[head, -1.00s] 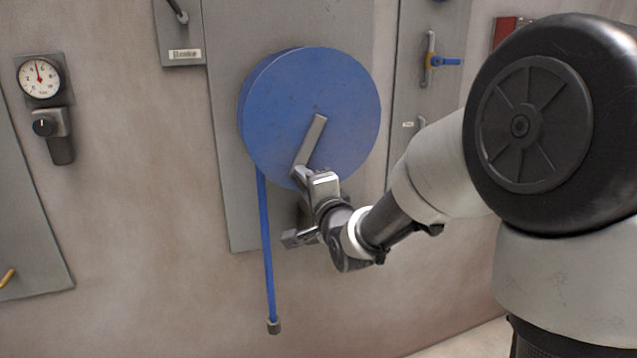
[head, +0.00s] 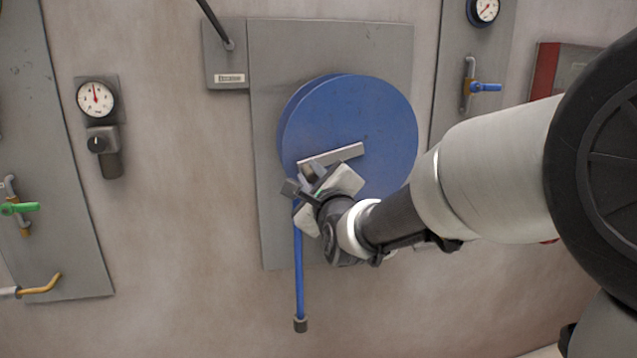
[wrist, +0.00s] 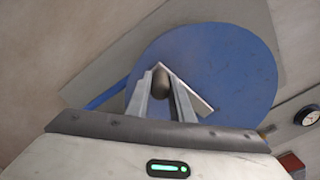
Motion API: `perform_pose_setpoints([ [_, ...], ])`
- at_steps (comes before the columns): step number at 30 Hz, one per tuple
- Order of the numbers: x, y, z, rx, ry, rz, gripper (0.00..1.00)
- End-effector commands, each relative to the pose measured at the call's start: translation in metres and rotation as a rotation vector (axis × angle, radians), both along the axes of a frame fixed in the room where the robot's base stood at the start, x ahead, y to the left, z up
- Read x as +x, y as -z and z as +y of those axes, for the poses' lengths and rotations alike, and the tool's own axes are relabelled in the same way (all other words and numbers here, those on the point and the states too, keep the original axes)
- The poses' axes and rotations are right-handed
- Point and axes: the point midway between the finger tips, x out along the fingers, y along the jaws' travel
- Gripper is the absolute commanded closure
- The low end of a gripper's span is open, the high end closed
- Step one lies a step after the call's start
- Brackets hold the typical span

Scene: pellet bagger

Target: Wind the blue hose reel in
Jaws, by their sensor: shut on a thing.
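The blue hose reel (head: 385,130) is a large disc on a grey wall panel. Its grey crank arm (head: 340,155) runs from near the middle of the disc down to the left. My gripper (head: 308,177) is at the crank's outer end, at the lower left of the disc. In the wrist view the reel (wrist: 225,65) fills the middle, and my gripper (wrist: 161,90) is shut on the dark crank knob (wrist: 160,82). The blue hose (head: 299,265) hangs from the reel's left side, with a grey end piece (head: 300,325) at the bottom.
A gauge (head: 96,99) with a black knob below is on the left wall. A green-handled valve (head: 20,208) and a yellow lever (head: 42,285) are farther left. A blue-handled valve (head: 485,88) and a red box (head: 546,70) are at right. A lever panel (head: 225,55) adjoins the reel panel.

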Motion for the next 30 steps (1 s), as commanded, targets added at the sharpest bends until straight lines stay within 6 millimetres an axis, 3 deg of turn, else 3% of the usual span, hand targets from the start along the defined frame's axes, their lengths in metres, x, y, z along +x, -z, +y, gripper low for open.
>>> perform_pose_setpoints([
  [9,-0.001,-0.016,0.004,0.103,-0.002,0.027,1.0],
  [24,0.0,-0.018,0.003,0.119,-0.001,0.031,1.0],
  [25,0.0,-0.018,0.003,0.119,-0.001,0.031,0.78],
  [28,0.0,-0.018,0.003,0.119,-0.001,0.032,0.61],
  [30,0.0,-0.017,0.003,0.119,0.0,0.033,0.61],
])
